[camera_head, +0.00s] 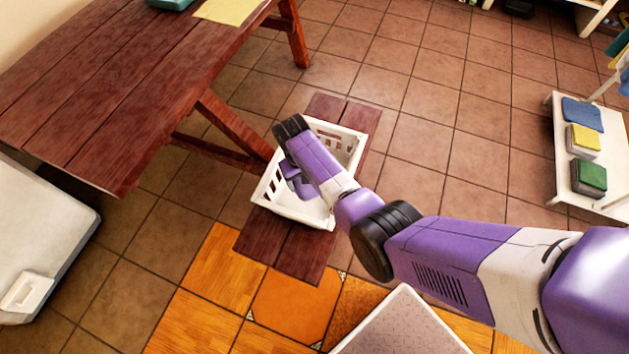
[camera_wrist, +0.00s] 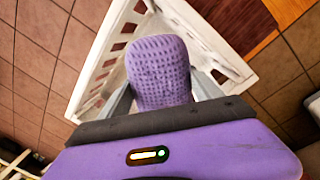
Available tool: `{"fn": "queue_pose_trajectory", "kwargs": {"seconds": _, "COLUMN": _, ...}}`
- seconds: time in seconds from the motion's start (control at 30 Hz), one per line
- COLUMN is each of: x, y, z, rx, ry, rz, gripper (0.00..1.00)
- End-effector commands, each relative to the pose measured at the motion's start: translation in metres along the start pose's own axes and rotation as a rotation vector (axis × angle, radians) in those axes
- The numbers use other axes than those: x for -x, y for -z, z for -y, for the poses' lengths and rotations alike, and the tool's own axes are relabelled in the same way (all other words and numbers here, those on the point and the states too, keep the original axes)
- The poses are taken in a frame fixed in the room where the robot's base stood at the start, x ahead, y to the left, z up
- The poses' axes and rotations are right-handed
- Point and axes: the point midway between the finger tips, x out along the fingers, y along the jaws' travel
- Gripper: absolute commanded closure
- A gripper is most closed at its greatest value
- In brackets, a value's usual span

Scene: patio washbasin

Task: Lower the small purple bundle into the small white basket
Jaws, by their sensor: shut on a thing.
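The small purple bundle (camera_wrist: 158,72) has a knobbly, waffle-like surface and shows in the wrist view between the two fingers of my gripper (camera_wrist: 160,98). My gripper is shut on it. The small white basket (camera_head: 268,196) has slotted walls and stands on a dark wooden bench; its rim also shows behind the bundle in the wrist view (camera_wrist: 97,72). In the head view my arm reaches over the basket and hides part of its inside. The bundle is over the basket opening; how far down it is, I cannot tell. In the head view my arm hides most of the bundle.
The wooden bench (camera_head: 283,250) under the basket is narrow. A dark wooden table (camera_head: 110,75) with a yellow cloth (camera_head: 229,10) stands at upper left. A white shelf (camera_head: 562,150) with folded cloths is at right. Tiled floor between bench and shelf is clear.

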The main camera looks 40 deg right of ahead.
Motion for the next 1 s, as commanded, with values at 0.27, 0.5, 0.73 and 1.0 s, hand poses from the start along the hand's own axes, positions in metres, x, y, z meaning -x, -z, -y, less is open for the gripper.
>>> {"fn": "queue_pose_trajectory", "kwargs": {"seconds": 0.27, "x": -0.014, "y": 0.000, "z": 0.001, "rx": 0.000, "ry": 0.000, "rz": 0.000, "gripper": 0.74}}
{"fn": "queue_pose_trajectory", "kwargs": {"seconds": 0.5, "x": -0.025, "y": 0.000, "z": 0.002, "rx": 0.000, "ry": 0.000, "rz": 0.000, "gripper": 0.74}}
{"fn": "queue_pose_trajectory", "kwargs": {"seconds": 0.73, "x": -0.035, "y": 0.001, "z": 0.003, "rx": 0.000, "ry": 0.000, "rz": -0.001, "gripper": 0.74}}
{"fn": "queue_pose_trajectory", "kwargs": {"seconds": 1.0, "x": -0.047, "y": 0.001, "z": 0.005, "rx": 0.000, "ry": 0.000, "rz": -0.001, "gripper": 0.74}}
